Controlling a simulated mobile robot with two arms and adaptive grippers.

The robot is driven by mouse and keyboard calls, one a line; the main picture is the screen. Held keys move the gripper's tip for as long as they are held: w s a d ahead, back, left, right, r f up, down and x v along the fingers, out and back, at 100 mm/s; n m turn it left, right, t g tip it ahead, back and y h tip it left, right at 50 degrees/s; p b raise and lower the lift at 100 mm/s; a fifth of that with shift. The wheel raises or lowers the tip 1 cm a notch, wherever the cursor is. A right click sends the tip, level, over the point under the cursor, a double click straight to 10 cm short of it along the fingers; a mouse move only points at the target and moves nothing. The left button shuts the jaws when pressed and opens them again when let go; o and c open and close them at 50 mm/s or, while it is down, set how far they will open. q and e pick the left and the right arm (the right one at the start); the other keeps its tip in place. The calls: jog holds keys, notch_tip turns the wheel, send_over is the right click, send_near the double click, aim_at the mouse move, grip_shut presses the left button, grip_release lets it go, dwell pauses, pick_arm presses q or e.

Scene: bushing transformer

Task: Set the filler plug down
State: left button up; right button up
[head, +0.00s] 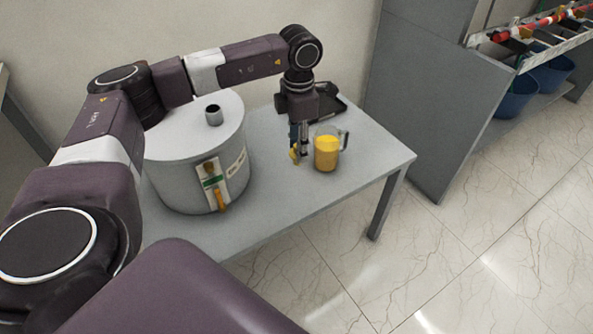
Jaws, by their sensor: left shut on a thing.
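My left gripper (299,150) points down over the right part of the grey table (275,193). It is shut on a small yellow piece, which I take to be the filler plug (296,154); the fingers hide part of it. The plug is low, close to the table top, but I cannot tell whether it touches. The grey round transformer tank (180,170) stands to the left, with an open dark filler neck (213,115) on its lid. My right gripper is not in view.
A clear jug (327,152) of yellow liquid stands just right of my left gripper. A grey cabinet (430,110) stands beyond the table's right end. The table's front right is clear.

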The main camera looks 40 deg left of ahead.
pick_arm(q)
notch_tip(320, 180, down, 10)
jog(key=shift+r+b, duration=0.2)
jog(key=shift+b, duration=0.3)
jog(key=shift+f, duration=0.15)
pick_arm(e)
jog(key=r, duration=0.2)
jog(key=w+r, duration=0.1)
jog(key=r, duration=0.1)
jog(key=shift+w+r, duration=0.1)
pick_arm(q)
jog(key=shift+f, duration=0.1)
jog(key=o, duration=1)
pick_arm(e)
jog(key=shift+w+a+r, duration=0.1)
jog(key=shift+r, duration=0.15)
